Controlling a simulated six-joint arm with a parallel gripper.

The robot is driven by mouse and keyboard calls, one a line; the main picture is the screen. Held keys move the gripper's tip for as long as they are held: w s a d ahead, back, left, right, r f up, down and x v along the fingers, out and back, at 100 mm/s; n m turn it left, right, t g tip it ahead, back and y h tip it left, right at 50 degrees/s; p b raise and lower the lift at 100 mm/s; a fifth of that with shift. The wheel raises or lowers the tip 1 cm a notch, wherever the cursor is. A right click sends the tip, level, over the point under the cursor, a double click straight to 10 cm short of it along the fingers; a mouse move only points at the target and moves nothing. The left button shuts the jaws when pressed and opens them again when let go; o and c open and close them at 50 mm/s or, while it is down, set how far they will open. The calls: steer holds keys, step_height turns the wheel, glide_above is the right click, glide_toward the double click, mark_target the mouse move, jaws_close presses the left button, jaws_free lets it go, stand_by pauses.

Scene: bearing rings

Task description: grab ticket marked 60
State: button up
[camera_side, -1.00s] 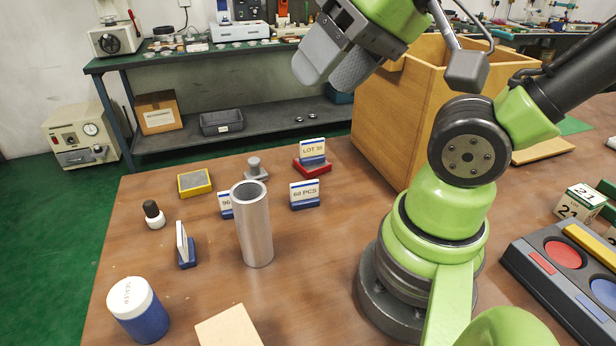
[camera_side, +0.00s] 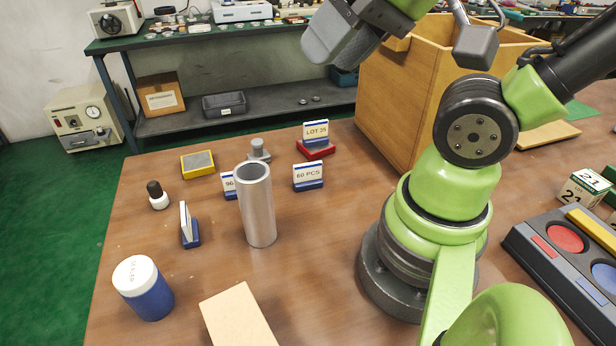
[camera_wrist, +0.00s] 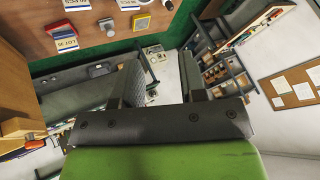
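The ticket marked "60 PCS" (camera_side: 308,175) stands upright in a blue base on the brown table, right of a metal tube, in the side view. At the top edge of the wrist view the 60 ticket (camera_wrist: 75,4) shows upside down and cut off. My gripper (camera_side: 335,50) is high above the table at the top of the side view, well away from the ticket. In the wrist view its two fingers (camera_wrist: 160,75) stand apart with background visible between them, so it is open and empty.
The metal tube (camera_side: 257,205) partly hides the "96" ticket (camera_side: 228,184). A tall wooden box (camera_side: 405,110) rises to the right. A sealer jar (camera_side: 143,288) and a beige block (camera_side: 238,318) are in front.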

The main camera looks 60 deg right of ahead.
steer(key=n+g+h, duration=0.2)
steer(key=n+g, duration=0.5)
steer(key=n, duration=0.5)
glide_above(308, 164)
steer(key=f, duration=1.9)
steer(key=shift+w+d, duration=0.15)
steer(key=shift+d, duration=0.05)
step_height(308, 164, down, 5)
steer(key=shift+d, duration=0.15)
steer(key=shift+a+f, duration=0.15)
steer(key=shift+f, duration=1.3)
steer(key=shift+a+f, duration=0.15)
steer(key=shift+f, duration=1.25)
jaws_close()
